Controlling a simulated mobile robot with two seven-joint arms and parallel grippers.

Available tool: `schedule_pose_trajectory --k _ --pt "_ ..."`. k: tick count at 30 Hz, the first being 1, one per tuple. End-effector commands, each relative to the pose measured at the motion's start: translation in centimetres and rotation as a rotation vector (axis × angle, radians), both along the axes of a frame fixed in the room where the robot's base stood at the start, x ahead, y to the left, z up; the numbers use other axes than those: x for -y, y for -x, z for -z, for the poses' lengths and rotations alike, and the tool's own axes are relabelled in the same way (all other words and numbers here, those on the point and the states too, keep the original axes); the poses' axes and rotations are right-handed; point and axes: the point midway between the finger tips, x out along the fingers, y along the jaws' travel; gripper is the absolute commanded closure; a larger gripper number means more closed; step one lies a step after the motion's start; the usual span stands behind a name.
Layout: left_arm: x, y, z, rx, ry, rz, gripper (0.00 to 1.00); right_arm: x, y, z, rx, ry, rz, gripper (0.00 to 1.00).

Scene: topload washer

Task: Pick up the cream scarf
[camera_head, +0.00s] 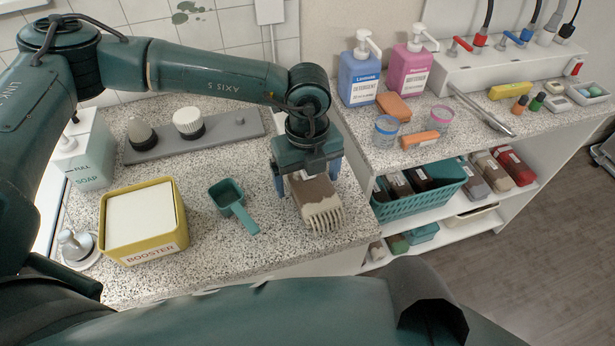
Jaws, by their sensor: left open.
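The cream scarf (323,211) lies folded on the speckled counter near its front right edge. It has a brown patch and a fringe toward the front. My left gripper (310,178) points down right over the back part of the scarf. Its jaws are open, with one blue finger on the left side and one on the right side of the scarf. The gripper body hides the scarf's back end. I cannot tell whether the fingers touch it. My right gripper is not in view.
A teal scoop (233,203) lies left of the scarf, beside a yellow booster box (172,235). A grey panel with knobs (230,130) is behind. To the right, a shelf unit holds bottles (360,78), cups, and a teal basket (408,207). Counter in front of the scoop is clear.

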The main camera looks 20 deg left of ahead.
Motion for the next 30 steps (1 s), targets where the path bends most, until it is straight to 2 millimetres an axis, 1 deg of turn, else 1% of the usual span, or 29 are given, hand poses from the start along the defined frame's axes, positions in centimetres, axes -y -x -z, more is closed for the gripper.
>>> schedule_pose_trajectory --k 3,8,27,30 --pt "-0.01 0.0 0.44 0.0 0.0 0.0 0.13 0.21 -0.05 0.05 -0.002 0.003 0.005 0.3" --pt "-0.01 -0.01 0.45 0.0 0.0 0.0 0.13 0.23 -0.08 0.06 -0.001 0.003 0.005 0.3" --pt "-0.01 -0.01 0.39 0.001 0.001 0.0 0.64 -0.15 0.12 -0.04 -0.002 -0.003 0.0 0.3" --pt "0.0 -0.03 0.36 0.001 0.001 0.0 0.64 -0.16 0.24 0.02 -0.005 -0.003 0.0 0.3"
